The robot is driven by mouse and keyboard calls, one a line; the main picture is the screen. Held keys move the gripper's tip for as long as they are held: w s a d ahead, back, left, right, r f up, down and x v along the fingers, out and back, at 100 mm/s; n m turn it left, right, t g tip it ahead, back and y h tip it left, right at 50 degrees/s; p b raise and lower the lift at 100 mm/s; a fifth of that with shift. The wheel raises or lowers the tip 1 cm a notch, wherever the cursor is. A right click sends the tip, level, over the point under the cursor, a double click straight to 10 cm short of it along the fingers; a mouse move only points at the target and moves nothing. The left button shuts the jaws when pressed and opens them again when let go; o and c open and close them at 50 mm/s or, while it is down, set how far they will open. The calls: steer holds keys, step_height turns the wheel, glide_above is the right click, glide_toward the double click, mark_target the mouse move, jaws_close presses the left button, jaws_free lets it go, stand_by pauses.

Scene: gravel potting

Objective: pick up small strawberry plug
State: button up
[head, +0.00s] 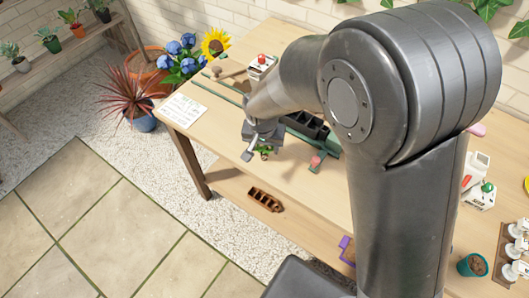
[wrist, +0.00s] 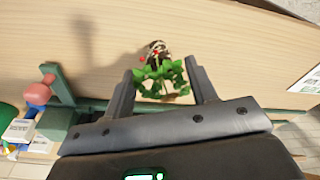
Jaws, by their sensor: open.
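The small strawberry plug (wrist: 160,72) has green leaves, small red berries and a dark root plug. In the wrist view it sits between and slightly beyond the two fingers of my gripper (wrist: 157,84), which are apart. In the head view the plug's green leaves (head: 264,151) show just beside the fingers of my gripper (head: 257,152), above the wooden table. I cannot tell whether the fingers touch the leaves.
A dark green planter tray (head: 308,124) stands right behind my gripper, with a green bracket bearing a pink knob (head: 315,161) to its right. A brown tray (head: 265,199) lies on the lower shelf. A paper sheet (head: 183,109) lies at the table's left end.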

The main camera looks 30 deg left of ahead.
steer(key=shift+w+f, duration=0.1)
steer(key=shift+f, duration=1.2)
steer(key=shift+c, duration=0.2)
steer(key=c, duration=1)
steer(key=shift+r, duration=0.15)
